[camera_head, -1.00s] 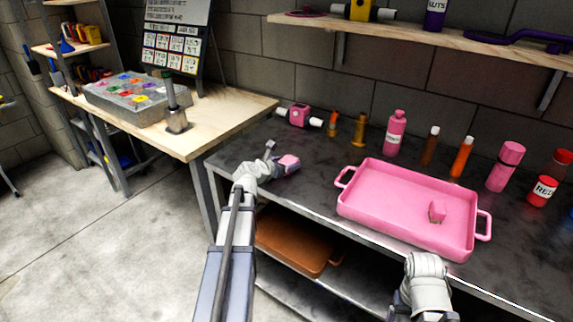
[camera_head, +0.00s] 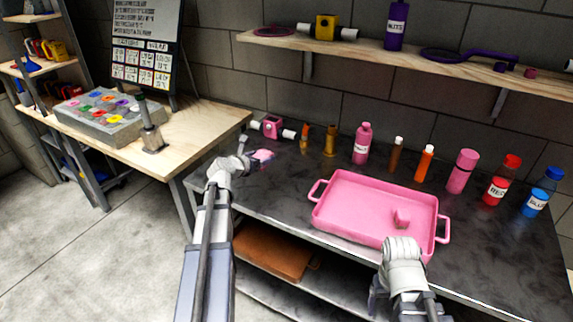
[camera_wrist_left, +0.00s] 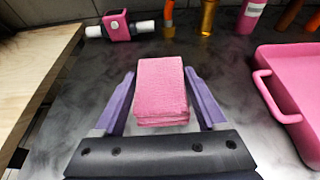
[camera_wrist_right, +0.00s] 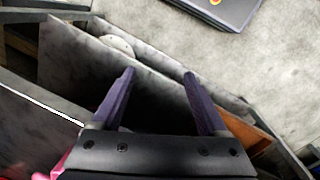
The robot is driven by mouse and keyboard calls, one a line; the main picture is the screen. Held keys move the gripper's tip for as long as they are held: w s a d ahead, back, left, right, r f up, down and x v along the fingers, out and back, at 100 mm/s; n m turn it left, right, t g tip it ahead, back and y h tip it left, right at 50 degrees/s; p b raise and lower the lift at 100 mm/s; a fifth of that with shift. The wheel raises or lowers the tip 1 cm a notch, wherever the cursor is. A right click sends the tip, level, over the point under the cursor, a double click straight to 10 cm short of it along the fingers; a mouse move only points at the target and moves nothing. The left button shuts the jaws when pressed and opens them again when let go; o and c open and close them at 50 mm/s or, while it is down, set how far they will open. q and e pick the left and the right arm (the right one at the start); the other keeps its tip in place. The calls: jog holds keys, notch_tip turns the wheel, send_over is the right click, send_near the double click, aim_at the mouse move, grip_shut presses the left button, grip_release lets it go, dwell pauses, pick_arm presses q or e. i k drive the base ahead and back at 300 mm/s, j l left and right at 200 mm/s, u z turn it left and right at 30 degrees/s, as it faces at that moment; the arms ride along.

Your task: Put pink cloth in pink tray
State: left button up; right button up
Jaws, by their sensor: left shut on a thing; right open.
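The pink cloth (camera_head: 263,155) is a folded, thick square stack at the left end of the dark metal table. In the left wrist view the cloth (camera_wrist_left: 161,88) lies between the purple fingers of my left gripper (camera_wrist_left: 162,95), which is shut on it by its sides. I cannot tell whether it touches the tabletop. The pink tray (camera_head: 345,222), with two loop handles, is to the right on the same table; its handle (camera_wrist_left: 270,95) shows at the left wrist view's right edge. My right gripper (camera_wrist_right: 160,92) is open and empty in front of the table, near the tray's front.
A small pink block (camera_head: 402,218) sits inside the tray. A pink clamp-like part (camera_head: 272,127) and several bottles, including a pink bottle (camera_head: 362,144), line the table's back. A wooden table (camera_head: 190,135) stands left. An orange-brown tray (camera_head: 272,252) lies on the shelf below.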

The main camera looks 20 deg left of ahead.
aim_at(356, 202)
jog(key=l, duration=0.8)
jog(key=i+l, duration=0.1)
jog(key=l, duration=0.7)
